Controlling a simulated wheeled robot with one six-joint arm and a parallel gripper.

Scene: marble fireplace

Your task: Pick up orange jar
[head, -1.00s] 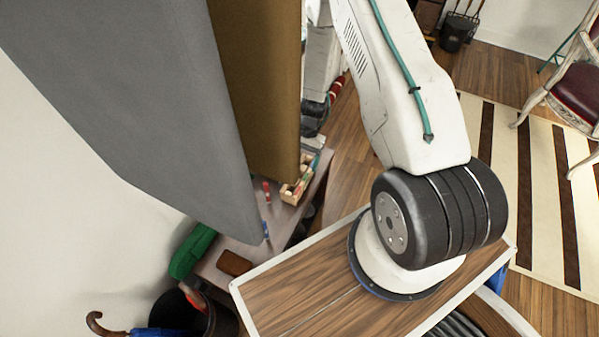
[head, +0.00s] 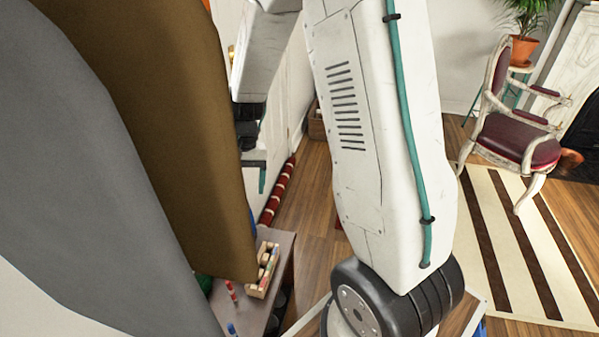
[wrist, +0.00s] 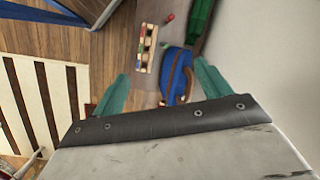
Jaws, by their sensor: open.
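I cannot make out an orange jar for certain in either view. A small light wooden tray (head: 250,292) with several small coloured items in it stands on a brown bench in the head view. The tray also shows in the wrist view (wrist: 138,68), at the top centre, but its items are too small to tell apart. My gripper (wrist: 160,84) is open and empty, its two teal fingers spread above the bench. In the head view only part of my gripper (head: 262,178) shows, beyond the bench.
A blue bag with a brown strap (wrist: 175,72) lies between and beyond the fingers. A red item (wrist: 169,18) and a green thing (wrist: 200,22) are farther off. Large grey (head: 90,200) and brown (head: 170,130) panels block the head view's left. A chair (head: 515,140) stands on a striped rug.

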